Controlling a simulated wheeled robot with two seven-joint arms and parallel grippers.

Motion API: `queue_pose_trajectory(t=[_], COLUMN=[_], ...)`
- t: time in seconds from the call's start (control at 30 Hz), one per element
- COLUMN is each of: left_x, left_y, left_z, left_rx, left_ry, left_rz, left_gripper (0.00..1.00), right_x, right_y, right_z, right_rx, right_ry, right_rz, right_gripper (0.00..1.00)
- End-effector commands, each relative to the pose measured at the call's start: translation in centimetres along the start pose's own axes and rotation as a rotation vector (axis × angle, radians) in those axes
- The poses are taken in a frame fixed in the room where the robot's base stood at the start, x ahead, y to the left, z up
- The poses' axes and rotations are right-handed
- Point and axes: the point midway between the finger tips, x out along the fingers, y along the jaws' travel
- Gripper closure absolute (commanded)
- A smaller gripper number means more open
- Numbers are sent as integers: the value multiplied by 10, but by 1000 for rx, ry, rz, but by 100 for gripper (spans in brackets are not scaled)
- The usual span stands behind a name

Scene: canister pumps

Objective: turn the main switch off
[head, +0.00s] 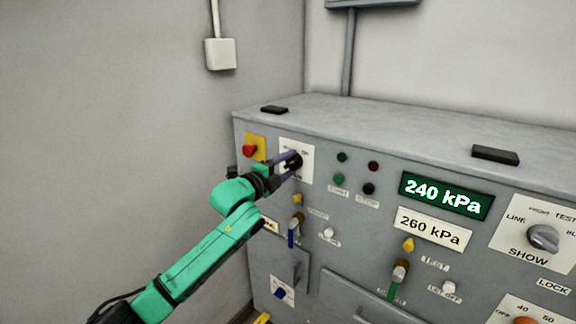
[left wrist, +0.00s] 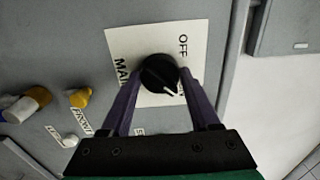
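The main switch is a black round knob (left wrist: 158,74) on a white plate (left wrist: 118,42) lettered MAIN and OFF, with another label partly covered by a finger. In the left wrist view its white mark points to the lower right, away from OFF. In the head view the plate (head: 306,152) is on the upper left of the grey panel. My left gripper (head: 290,162) is at the knob, and it also shows in the left wrist view (left wrist: 160,78). Its two purple fingers lie on opposite sides of the knob and appear to touch it. My right gripper is not in view.
A red button on a yellow plate (head: 254,148) is just left of the switch. Small round lamps or buttons (head: 340,179) are to its right. Below are a blue-handled valve (head: 292,234) and a green-handled one (head: 396,278). A green display (head: 446,195) reads 240 kPa.

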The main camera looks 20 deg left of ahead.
Motion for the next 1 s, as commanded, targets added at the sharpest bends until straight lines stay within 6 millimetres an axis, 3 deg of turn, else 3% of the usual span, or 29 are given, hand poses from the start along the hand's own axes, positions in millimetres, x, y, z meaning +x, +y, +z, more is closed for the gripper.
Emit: queue_pose_trajectory(t=[0.03,0.07,0.1,0.57,1.0], left_x=[0,0,0,0,0], left_y=[0,1,1,0,-1], left_z=[0,0,0,0,-1], left_rx=[0,0,0,-104,-475], left_ry=[0,0,0,0,0], left_rz=[1,1,1,4,4], left_gripper=[77,88,93,93,94], right_x=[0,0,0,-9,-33], right_y=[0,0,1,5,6], right_z=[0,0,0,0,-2], right_rx=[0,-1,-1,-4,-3], right_ry=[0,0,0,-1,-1], right_rz=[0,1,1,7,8], right_gripper=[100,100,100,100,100])
